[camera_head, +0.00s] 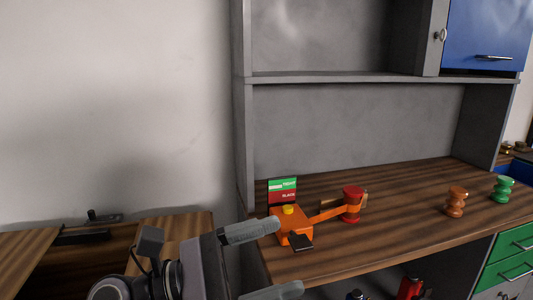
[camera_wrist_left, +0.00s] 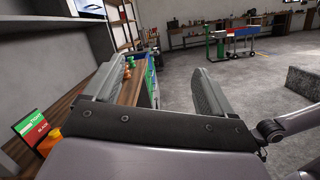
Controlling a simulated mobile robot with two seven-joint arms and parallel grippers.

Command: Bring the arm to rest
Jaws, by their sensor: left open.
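My left gripper (camera_head: 290,254) is open and empty, at the front left edge of the wooden workbench (camera_head: 375,242). Its two fingers also stand wide apart in the left wrist view (camera_wrist_left: 158,72). Just beyond the upper finger sits an orange device (camera_head: 291,224) with a yellow knob on top. An orange belt (camera_head: 326,213) runs from it to a red spool (camera_head: 352,204). Behind the device stands a green and red sign (camera_head: 283,190) reading TIGHT and SLACK; it also shows in the left wrist view (camera_wrist_left: 35,126). My right gripper is in neither view.
A brown spool (camera_head: 456,201) and a green spool (camera_head: 502,188) stand at the right of the bench. A dark plate (camera_head: 300,243) lies before the device. Grey shelving (camera_head: 358,128) rises behind. Open floor (camera_wrist_left: 250,80) shows beyond the gripper in the wrist view.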

